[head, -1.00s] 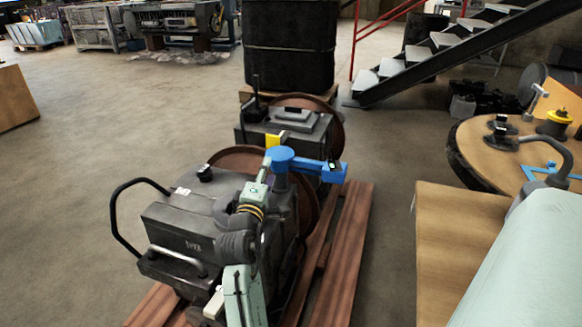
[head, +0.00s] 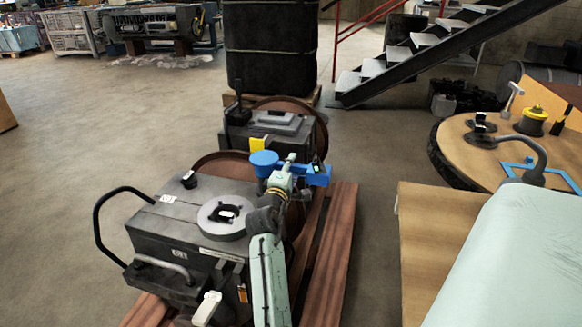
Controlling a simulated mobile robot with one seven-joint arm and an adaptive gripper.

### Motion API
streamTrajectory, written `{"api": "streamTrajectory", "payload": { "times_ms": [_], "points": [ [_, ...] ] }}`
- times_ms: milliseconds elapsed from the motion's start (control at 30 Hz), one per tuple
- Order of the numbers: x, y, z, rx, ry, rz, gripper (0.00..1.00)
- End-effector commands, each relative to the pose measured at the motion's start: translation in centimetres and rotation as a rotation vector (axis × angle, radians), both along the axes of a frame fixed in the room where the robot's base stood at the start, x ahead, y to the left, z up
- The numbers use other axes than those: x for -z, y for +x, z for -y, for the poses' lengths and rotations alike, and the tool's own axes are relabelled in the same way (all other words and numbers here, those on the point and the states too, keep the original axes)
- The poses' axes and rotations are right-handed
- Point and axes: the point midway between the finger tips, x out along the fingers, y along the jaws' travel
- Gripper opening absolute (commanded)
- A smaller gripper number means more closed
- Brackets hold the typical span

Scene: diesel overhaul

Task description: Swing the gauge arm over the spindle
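The blue gauge arm (head: 318,175) stands out to the right from a round blue hub (head: 264,160) beside the dark machine. My gripper (head: 290,160) is at the blue arm, just right of the hub, and partly covers it. The fingers are too small to tell whether they are open or shut, or whether they touch the arm. A grey ring with a dark centre (head: 238,208) lies on the machine's top, left of my wrist; I cannot tell whether it is the spindle. The gauge arm is not over this ring.
The dark machine (head: 165,235) and a second one (head: 285,123) behind it stand on a red-brown wooden pallet (head: 335,230). A round wooden table (head: 520,150) with a lamp and a yellow-topped pot (head: 532,118) is at right. The floor at left is clear.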

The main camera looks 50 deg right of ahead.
Motion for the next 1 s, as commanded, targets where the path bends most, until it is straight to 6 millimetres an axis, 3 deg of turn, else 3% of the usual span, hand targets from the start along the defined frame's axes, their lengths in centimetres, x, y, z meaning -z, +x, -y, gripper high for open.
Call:
{"api": "streamTrajectory", "payload": {
  "times_ms": [267,833,1000],
  "points": [
    [-0.01,0.12,0.20,0.000,-0.001,0.000,0.38],
    [-0.01,0.11,0.16,-0.001,0.000,0.000,0.02],
    [-0.01,0.11,0.16,-0.001,0.000,0.000,0.00]
  ]
}}
